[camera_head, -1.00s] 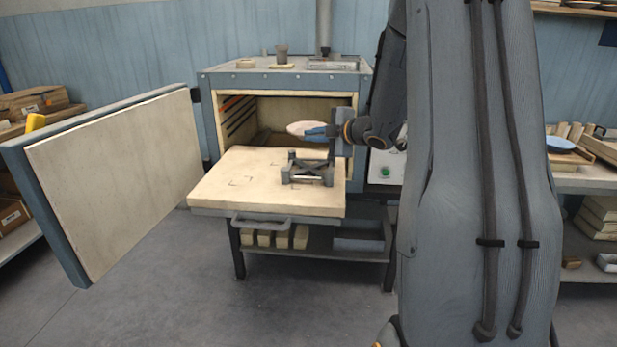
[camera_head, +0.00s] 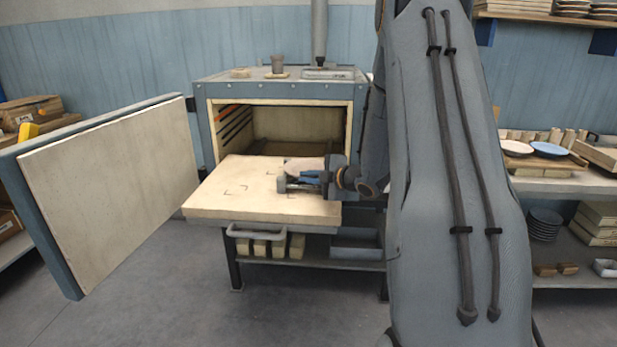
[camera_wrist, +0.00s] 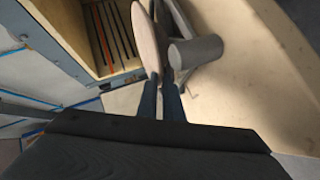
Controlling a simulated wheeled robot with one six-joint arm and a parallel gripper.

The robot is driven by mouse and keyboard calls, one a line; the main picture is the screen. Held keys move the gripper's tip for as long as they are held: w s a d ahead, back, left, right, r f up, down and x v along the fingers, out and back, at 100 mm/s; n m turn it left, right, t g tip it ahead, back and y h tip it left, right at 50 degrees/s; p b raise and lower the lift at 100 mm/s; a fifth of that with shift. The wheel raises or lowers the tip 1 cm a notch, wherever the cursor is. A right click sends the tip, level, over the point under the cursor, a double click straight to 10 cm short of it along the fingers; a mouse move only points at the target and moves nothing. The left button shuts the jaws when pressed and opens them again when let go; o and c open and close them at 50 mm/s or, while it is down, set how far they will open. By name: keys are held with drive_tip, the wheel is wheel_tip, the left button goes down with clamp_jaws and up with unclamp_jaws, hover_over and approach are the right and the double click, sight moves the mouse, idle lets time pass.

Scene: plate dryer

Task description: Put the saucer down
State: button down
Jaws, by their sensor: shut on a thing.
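My gripper (camera_head: 308,178), with blue fingers, is shut on the pale pinkish saucer (camera_head: 303,164), low over the dryer's pulled-out shelf (camera_head: 240,195). In the wrist view the saucer (camera_wrist: 148,42) shows nearly edge-on, its near edge at the gripper's fingertips (camera_wrist: 162,80). A dark grey stand (camera_head: 296,187) is on the right part of the shelf, partly hidden by my gripper. The stand (camera_wrist: 195,50) is right beside the saucer in the wrist view. I cannot tell whether the saucer touches the stand.
The dryer (camera_head: 280,92) is open behind the shelf. Its thick door (camera_head: 110,175) stands swung out at the left. The left part of the shelf is bare. At the right, a side table holds a pink plate (camera_head: 515,148) and a blue plate (camera_head: 550,149).

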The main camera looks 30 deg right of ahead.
drive_tip(key=c, duration=1.9)
unclamp_jaws()
drive_tip(key=shift+f, duration=0.1)
